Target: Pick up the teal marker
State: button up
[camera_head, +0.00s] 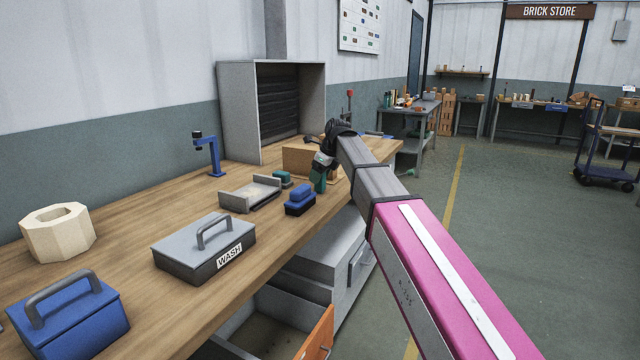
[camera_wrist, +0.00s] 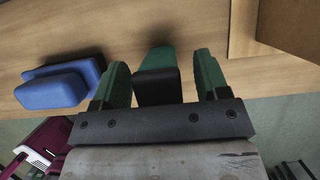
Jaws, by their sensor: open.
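The teal marker (camera_head: 283,179) is a small block with a teal top, on the wooden workbench (camera_head: 130,272) between a blue block (camera_head: 299,201) and a cardboard box (camera_head: 299,158). In the wrist view, a teal and black block that looks like the marker (camera_wrist: 158,58) shows between my green fingers. My gripper (camera_head: 319,180) is open and empty, just right of the marker in the head view. The wrist view shows my gripper (camera_wrist: 160,64) with both fingers apart and a gap on each side of the block. I cannot tell how far beyond the fingertips it lies.
The blue block (camera_wrist: 60,85) is close to the left finger in the wrist view. A grey tray (camera_head: 250,194), a WASH box (camera_head: 204,248) and a blue clamp stand (camera_head: 208,152) are on the bench. An open drawer (camera_head: 318,335) juts from its front.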

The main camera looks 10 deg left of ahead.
jog(key=c, duration=1)
jog(key=shift+r, duration=0.1)
jog(key=shift+r, duration=0.6)
notch_tip(320, 180, up, 3)
jog(key=shift+w+f, duration=0.1)
jog(key=s+a+r, duration=0.2)
jog(key=a, duration=0.1)
jog(key=s+a+r, duration=0.2)
jog(key=a, duration=0.1)
jog(key=s+a+r, duration=0.2)
jog(key=s+a, duration=0.1)
jog(key=shift+a+r, duration=0.25)
jog(key=shift+r, duration=0.15)
jog(key=shift+o, duration=0.8)
